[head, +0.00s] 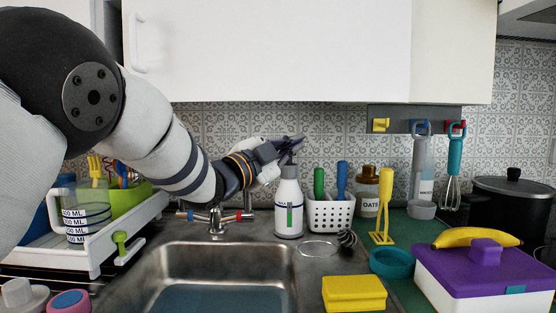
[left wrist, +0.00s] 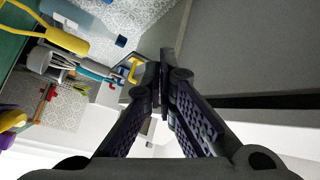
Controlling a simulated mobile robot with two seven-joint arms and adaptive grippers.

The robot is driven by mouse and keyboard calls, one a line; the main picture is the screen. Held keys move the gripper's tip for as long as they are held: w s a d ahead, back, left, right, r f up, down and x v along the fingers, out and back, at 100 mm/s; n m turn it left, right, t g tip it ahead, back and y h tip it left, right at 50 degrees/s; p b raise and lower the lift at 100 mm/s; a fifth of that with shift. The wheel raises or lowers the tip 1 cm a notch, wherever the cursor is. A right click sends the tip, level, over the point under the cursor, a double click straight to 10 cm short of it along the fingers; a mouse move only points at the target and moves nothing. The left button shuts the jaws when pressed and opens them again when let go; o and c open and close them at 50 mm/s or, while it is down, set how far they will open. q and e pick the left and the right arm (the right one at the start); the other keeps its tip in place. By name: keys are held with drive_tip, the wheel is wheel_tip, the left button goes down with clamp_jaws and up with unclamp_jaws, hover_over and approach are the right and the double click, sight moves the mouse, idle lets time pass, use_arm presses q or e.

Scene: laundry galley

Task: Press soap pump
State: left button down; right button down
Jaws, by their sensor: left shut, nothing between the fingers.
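The soap pump (head: 289,205) is a white bottle with a dark pump top, standing upright behind the sink's right rear corner in the head view. My left gripper (head: 299,141) is at the pump's top, its dark fingers just above and overlapping the pump head in the picture. I cannot tell whether they touch. The fingers are shut with nothing between them; the left wrist view shows the fingertips (left wrist: 166,62) together. Part of the pump head is hidden by the gripper. My right gripper is not in view.
A white perforated caddy (head: 331,215) with green and blue handles stands close right of the bottle. The faucet (head: 216,217) is to its left, the sink (head: 210,255) in front. A yellow sponge (head: 354,294) lies at front right. White cupboards (head: 270,50) hang above.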

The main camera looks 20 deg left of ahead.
use_arm(q)
drive_tip(key=a+f, duration=0.2)
drive_tip(key=a, duration=0.1)
drive_tip(key=shift+w+a+f, duration=0.15)
drive_tip(key=shift+f, duration=0.05)
drive_tip(key=shift+f, duration=0.1)
